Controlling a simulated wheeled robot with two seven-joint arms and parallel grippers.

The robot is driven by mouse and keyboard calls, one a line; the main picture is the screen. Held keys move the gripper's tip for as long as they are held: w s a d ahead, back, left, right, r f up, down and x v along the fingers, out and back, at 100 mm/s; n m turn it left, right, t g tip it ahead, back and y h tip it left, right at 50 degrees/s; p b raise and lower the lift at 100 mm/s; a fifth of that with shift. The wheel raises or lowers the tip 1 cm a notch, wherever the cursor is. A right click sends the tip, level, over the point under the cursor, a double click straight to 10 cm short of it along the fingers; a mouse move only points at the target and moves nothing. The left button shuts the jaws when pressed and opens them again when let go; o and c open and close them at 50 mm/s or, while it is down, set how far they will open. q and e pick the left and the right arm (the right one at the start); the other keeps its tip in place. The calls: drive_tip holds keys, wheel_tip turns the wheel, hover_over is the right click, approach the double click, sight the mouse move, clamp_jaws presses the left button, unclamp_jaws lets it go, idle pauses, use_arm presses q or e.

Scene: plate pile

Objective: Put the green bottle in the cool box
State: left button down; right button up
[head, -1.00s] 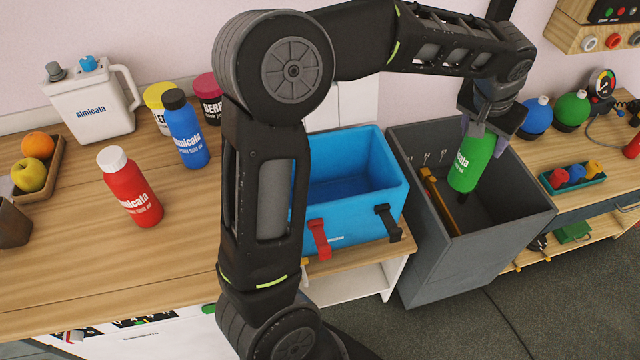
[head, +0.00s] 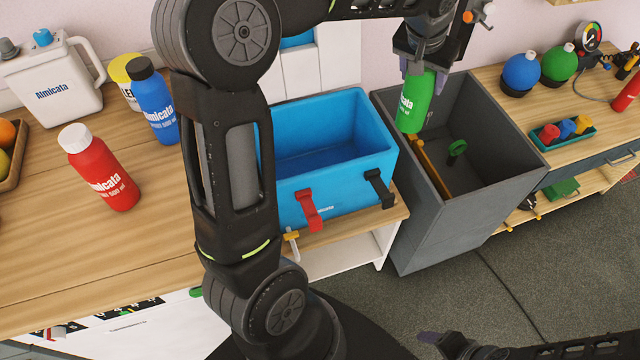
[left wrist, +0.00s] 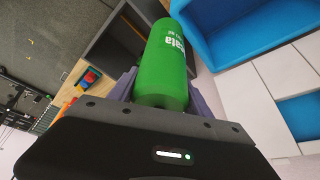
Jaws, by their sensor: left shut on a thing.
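The green bottle (head: 411,112) is held upright, slightly tilted, over the left rear part of the grey bin. My left gripper (head: 420,68) is shut on its upper end from above. In the left wrist view the bottle (left wrist: 164,62) fills the space between the fingers. The cool box (head: 338,209) is the open blue box just left of the bin. It looks empty where I can see inside, and my left arm covers its left side. My right gripper (head: 440,340) shows partly at the bottom edge; its jaw opening is unclear.
The open grey bin (head: 460,215) holds a yellow bar and a green item. A red latch (head: 309,212) and a black latch (head: 379,188) are on the box's front. A red bottle (head: 103,172) and a blue bottle (head: 153,105) stand on the left counter.

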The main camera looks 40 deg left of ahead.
use_arm(q)
drive_tip(key=s+a+f+n+b, duration=0.1)
drive_tip(key=s+a+f+b, duration=0.15)
drive_tip(key=a, duration=0.45)
drive_tip(key=s+a+f+n+b, duration=0.1)
drive_tip(key=a+f+b, duration=0.2)
drive_tip(key=a, duration=0.4)
wheel_tip(320, 180, down, 14)
drive_tip(key=a+b, duration=0.1)
drive_tip(key=b, duration=0.5)
drive_tip(key=shift+s+r+y+b, duration=0.2)
drive_tip(key=shift+s+y+b, duration=0.15)
drive_tip(key=shift+s+y, duration=0.05)
wheel_tip(320, 180, down, 6)
drive_tip(key=shift+f+b, duration=0.15)
drive_tip(key=shift+b, duration=0.15)
drive_tip(key=shift+f, duration=1.85)
